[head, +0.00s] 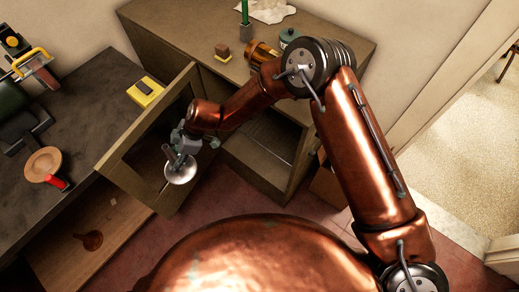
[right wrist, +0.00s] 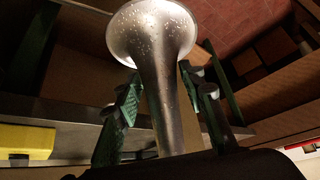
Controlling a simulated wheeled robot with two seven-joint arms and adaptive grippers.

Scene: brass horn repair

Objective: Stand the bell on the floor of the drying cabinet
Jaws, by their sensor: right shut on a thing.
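In the right wrist view the green-padded fingers of my gripper (right wrist: 158,105) sit on both sides of the stem, and the droplet-speckled bell flare (right wrist: 150,32) points away from the palm. The drying cabinet (head: 240,181) stands open behind my forearm, with its dark interior partly visible. The bell is over the open framed door, outside the cabinet. My left gripper is not in view.
The open cabinet door (head: 121,160) swings out left toward the grey workbench (head: 85,105). A yellow box (head: 145,92), a wooden disc (head: 43,164) and a red-handled tool lie on the bench. A brown block (head: 222,51) and jars stand on the cabinet top.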

